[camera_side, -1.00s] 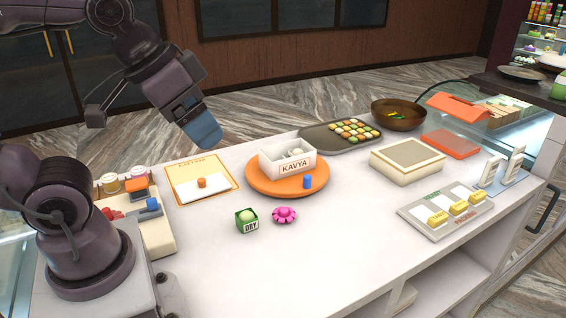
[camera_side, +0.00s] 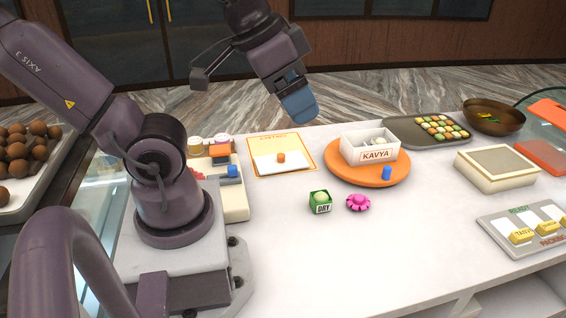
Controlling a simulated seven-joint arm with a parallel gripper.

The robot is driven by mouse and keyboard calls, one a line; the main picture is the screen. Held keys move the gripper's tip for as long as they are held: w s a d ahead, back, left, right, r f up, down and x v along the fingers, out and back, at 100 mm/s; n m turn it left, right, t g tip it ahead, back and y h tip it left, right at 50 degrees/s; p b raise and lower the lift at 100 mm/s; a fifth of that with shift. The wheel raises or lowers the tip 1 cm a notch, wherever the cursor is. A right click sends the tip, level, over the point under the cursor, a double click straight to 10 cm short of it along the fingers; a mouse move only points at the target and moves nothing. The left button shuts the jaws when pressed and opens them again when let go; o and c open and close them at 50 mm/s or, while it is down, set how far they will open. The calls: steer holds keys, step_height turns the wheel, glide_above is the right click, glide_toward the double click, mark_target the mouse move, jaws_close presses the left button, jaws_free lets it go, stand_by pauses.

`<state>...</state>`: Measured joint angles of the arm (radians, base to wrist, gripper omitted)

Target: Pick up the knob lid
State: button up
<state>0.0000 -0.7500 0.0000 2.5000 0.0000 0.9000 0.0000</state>
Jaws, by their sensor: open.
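The knob lid appears to be the flat white square (camera_side: 262,166) with a small orange knob (camera_side: 281,157) on top. It lies on an orange-bordered card (camera_side: 254,143) at the back of the counter, left of the orange turntable. My gripper (camera_side: 300,107) has blue fingers, is open and empty, and hangs tilted. In the picture it is above and a little right of the knob, clear of it. The fingers overlap in this view, so the gap between them is hidden.
A white KAVYA box (camera_side: 352,150) and a blue peg (camera_side: 387,173) stand on the turntable (camera_side: 345,173). A green DRY cube (camera_side: 320,202) and a pink flower-shaped piece (camera_side: 358,202) sit in front. A cream rack (camera_side: 235,205) stands left. The front counter is clear.

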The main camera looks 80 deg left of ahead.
stand_by(0.4)
steer(key=c, duration=0.4)
